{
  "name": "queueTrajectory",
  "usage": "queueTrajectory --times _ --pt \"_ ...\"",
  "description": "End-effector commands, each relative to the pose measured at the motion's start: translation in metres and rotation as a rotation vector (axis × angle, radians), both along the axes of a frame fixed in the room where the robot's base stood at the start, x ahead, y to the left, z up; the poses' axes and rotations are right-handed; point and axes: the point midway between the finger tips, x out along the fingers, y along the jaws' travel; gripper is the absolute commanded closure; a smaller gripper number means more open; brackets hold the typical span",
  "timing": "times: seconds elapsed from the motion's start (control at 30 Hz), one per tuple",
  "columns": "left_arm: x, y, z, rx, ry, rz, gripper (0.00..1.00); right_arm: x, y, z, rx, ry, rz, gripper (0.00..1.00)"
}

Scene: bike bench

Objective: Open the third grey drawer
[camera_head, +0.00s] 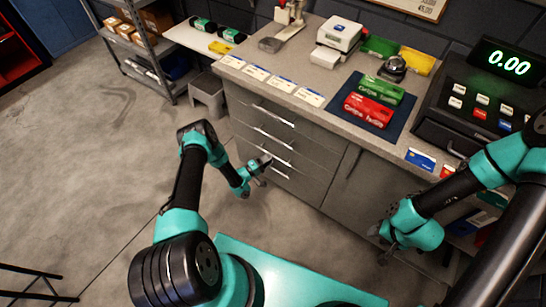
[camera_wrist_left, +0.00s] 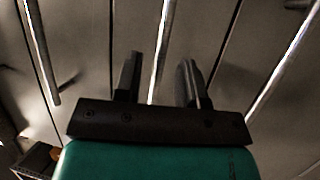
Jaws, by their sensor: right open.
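The grey drawer unit (camera_head: 240,122) stands below the worktop, its stacked drawers closed, each with a long silver bar handle. In the left wrist view, my left gripper (camera_wrist_left: 160,82) is open, with two dark fingers apart. One bar handle (camera_wrist_left: 162,40) runs between the fingers in the picture; I cannot tell whether it touches them. Other handles lie left (camera_wrist_left: 40,50) and right (camera_wrist_left: 285,65). My right gripper (camera_head: 379,235) is open and empty, low before the cabinet at right.
The worktop (camera_head: 300,75) carries a blue mat (camera_head: 408,110) with green (camera_head: 382,90) and red (camera_head: 369,110) boxes, cards and a cash register (camera_head: 470,105). A grey stool (camera_head: 207,92) and a shelf (camera_head: 150,55) stand left. The floor before the drawers is clear.

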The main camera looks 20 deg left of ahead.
Motion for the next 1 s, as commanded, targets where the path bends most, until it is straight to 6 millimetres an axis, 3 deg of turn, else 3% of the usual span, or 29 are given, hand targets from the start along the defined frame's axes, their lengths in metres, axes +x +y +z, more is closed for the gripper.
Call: queueTrajectory --times 0.2,0.57,1.0 --pt "0.020 -0.015 0.005 0.000 0.000 -0.001 0.63 0.000 0.000 0.000 0.000 0.000 0.000 0.57" --pt "0.024 -0.018 0.006 0.000 0.000 0.001 0.63 0.000 0.000 0.000 0.000 0.000 0.000 0.57" --pt "0.024 -0.017 0.006 0.000 0.000 0.000 1.00 0.000 0.000 0.000 0.000 0.000 0.000 0.57"
